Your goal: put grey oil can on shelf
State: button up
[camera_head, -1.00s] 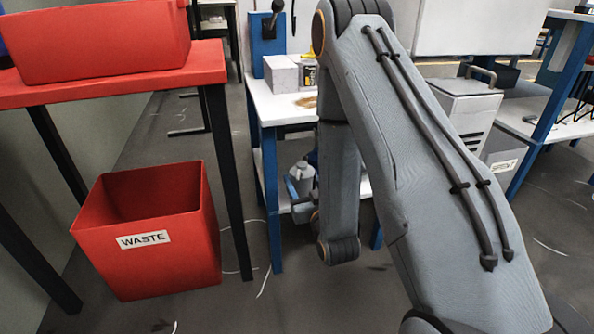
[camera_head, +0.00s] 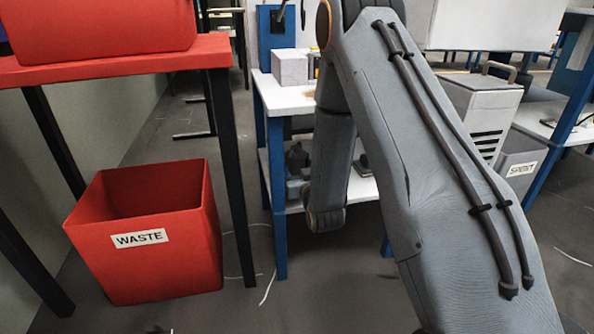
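The shelf (camera_head: 361,190) is the white lower board of a blue-legged bench, partly covered by my arm. Small dark and grey-blue shapes (camera_head: 296,170) show just left of my arm's lower joint, at about the height of this shelf. I cannot tell whether they are my gripper, the grey oil can or other items there. I cannot make out the oil can clearly now. My arm's links hide much of this area, and no gripper fingers can be made out.
A red waste bin (camera_head: 165,270) stands on the floor at left, under a red table (camera_head: 110,67) bearing a red box (camera_head: 100,22). A grey box (camera_head: 290,66) sits on the bench top (camera_head: 285,98). A grey cabinet (camera_head: 478,105) stands at right. Floor before the bench is open.

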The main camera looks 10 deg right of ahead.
jog(key=shift+f, duration=0.5)
jog(key=shift+r, duration=0.1)
jog(key=o, duration=1.1)
jog(key=shift+o, duration=0.2)
jog(key=shift+s, duration=0.2)
jog(key=s+p, duration=0.1)
jog(key=s, duration=0.3)
jog(key=s+p, duration=0.2)
jog(key=s, duration=0.1)
jog(key=s+p, duration=0.1)
jog(key=s, duration=0.3)
jog(key=shift+s+d, duration=0.35)
jog(key=shift+w, duration=0.1)
